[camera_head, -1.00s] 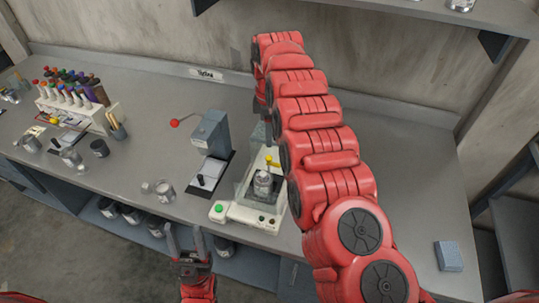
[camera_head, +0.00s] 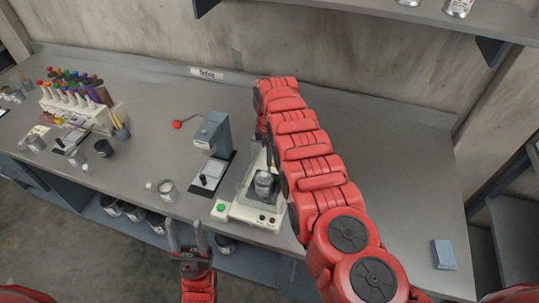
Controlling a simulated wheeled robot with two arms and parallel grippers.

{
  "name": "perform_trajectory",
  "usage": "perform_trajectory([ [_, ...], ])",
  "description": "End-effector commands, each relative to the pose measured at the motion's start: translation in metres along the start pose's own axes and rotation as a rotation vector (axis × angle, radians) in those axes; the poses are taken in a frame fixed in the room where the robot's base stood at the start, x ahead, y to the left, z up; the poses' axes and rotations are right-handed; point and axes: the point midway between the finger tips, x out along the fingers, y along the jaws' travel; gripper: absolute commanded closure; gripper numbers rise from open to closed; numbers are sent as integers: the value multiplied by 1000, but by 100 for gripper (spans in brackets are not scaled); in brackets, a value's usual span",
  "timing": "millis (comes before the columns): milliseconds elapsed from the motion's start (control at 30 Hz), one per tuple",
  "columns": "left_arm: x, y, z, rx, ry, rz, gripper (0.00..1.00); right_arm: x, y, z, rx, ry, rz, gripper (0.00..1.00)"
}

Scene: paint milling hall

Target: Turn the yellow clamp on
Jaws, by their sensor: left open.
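The white machine (camera_head: 245,214) with a green button (camera_head: 221,207) stands near the front edge of the bench. A metal can (camera_head: 264,184) sits upright in it, behind a clear guard. The yellow clamp that showed above the can is now hidden behind my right arm and gripper. My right gripper (camera_head: 270,150) is down at the machine, just above and behind the can. My arm covers most of it, so its jaws and any contact cannot be made out. My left gripper (camera_head: 187,236) is open and empty in front of the bench edge.
A grey press-like device (camera_head: 212,136) with a red-knobbed lever (camera_head: 178,124) stands left of the machine. A glass jar (camera_head: 167,190) stands near the front edge. A rack of colored bottles (camera_head: 75,105) is at far left.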

Motion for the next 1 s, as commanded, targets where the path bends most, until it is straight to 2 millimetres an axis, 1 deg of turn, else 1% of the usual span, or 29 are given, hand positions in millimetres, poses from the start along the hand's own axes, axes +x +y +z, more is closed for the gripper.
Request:
perform_trajectory([
  [33, 0, 0, 0, 0, 0, 0, 50, 0, 0, 0, 0, 0, 0, 82],
  [133, 0, 0, 0, 0, 0, 0, 50, 0, 0, 0, 0, 0, 1, 100],
  [567, -1, 0, 0, 0, 0, 0, 50, -1, 1, 0, 32, 1, 2, 100],
  [767, -5, 0, 1, 0, 0, 0, 50, -1, 1, -1, 132, 3, 3, 100],
  [1000, -18, 1, 3, 0, 0, 0, 50, 2, 0, -1, 335, 2, 1, 100],
])
